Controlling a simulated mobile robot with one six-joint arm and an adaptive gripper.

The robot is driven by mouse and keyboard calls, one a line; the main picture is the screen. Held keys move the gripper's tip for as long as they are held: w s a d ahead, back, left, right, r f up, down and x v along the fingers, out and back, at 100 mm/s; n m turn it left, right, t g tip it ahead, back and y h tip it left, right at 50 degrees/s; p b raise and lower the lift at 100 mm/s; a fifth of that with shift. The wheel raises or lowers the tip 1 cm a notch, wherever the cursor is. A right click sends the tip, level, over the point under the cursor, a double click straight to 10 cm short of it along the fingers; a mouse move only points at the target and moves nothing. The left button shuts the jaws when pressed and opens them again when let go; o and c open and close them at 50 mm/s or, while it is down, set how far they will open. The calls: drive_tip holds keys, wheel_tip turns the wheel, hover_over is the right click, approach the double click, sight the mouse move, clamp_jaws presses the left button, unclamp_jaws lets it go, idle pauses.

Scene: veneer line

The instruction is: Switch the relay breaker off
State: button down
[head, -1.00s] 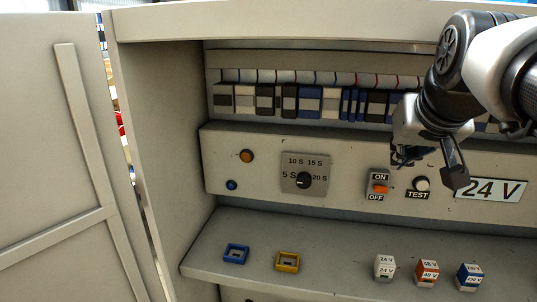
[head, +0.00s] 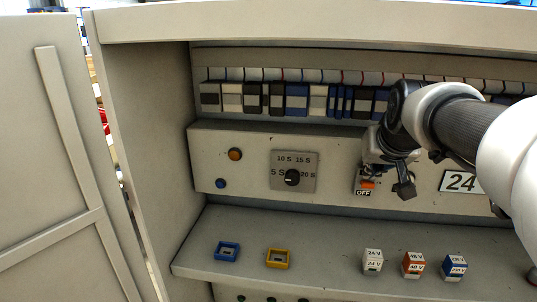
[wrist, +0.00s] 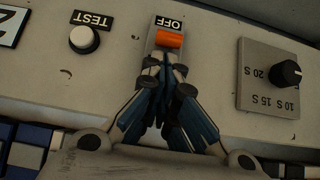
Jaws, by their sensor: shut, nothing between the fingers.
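The relay breaker is a small grey plate with an orange rocker (head: 367,184) on the panel face, with an OFF label (head: 363,193) below it. In the head view my gripper (head: 385,183) covers its upper part and the ON label. In the wrist view, which is upside down, the orange rocker (wrist: 169,39) shows beside the OFF label (wrist: 168,23). My gripper (wrist: 170,75) is shut and empty, its fingertips at the rocker's ON-side edge. I cannot tell whether they touch it. The rocker's tilt is unclear.
A dial (head: 292,177) sits left of the breaker. A white TEST button (wrist: 82,38) is on its other side. On the shelf below stand blue (head: 227,252) and yellow (head: 278,258) frames and several voltage blocks (head: 413,265). An open cabinet door (head: 60,160) is at left.

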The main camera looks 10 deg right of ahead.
drive_tip(key=shift+s+f+b, duration=0.1)
drive_tip(key=shift+f+b, duration=0.1)
drive_tip(key=shift+b, duration=0.55)
drive_tip(key=shift+s+a+f+t+h+b, duration=0.2)
drive_tip(key=shift+t+b, duration=0.3)
drive_tip(key=shift+b, duration=1.05)
drive_tip(key=shift+s+d+t+h+b, duration=0.1)
drive_tip(key=shift+s+t+b, duration=0.3)
drive_tip(key=shift+b, duration=1.15)
drive_tip(key=shift+a+f+t+b, duration=0.1)
drive_tip(key=shift+t+b, duration=0.3)
drive_tip(key=shift+b, duration=0.5)
drive_tip(key=t+b, duration=0.1)
drive_tip(key=b, duration=0.3)
drive_tip(key=s+f+t+b, duration=0.1)
drive_tip(key=b, duration=0.3)
drive_tip(key=t+h+b, duration=0.1)
drive_tip(key=b, duration=0.3)
drive_tip(key=shift+s+a+f+b, duration=0.15)
drive_tip(key=shift+a+f+b, duration=0.05)
drive_tip(key=shift+f+b, duration=0.15)
drive_tip(key=shift+t+b, duration=0.5)
drive_tip(key=shift+b, duration=0.15)
drive_tip(key=shift+r+p, duration=0.2)
drive_tip(key=shift+p, duration=0.1)
